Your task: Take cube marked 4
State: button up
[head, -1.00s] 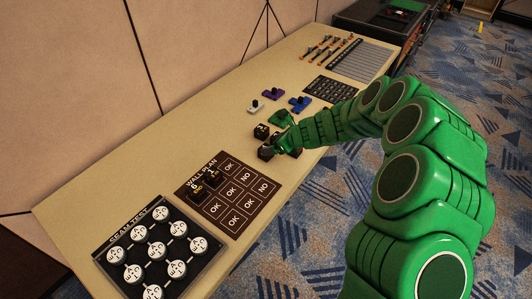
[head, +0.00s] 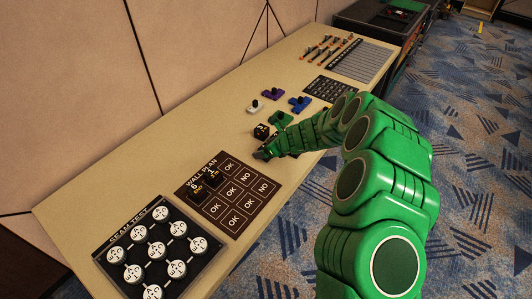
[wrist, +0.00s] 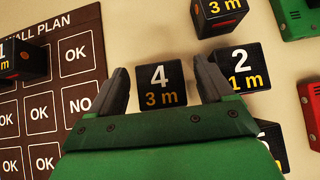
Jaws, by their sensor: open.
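The black cube marked 4 (wrist: 160,86), with "3 m" in yellow below the digit, sits on the table between the open fingers of my gripper (wrist: 163,88) in the wrist view. A small gap shows on each side of it. In the head view my gripper (head: 265,152) is low over the table, just right of the wall plan board, and hides this cube. A cube marked 2 (wrist: 240,68) stands just right of the right finger. Another black cube reading "3 m" (wrist: 218,14) is beyond them.
A partly hidden cube (wrist: 271,140) lies right of my gripper. The wall plan board (head: 235,205) holds cubes marked 6 (head: 197,190) and 1 (head: 213,174). Coloured pieces with knobs, such as a green one (head: 281,118), stand farther back. Bare table lies left of the cubes.

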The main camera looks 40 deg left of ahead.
jog(key=shift+x, duration=0.85)
jog(key=c, duration=1.1)
jog(key=shift+o, duration=0.2)
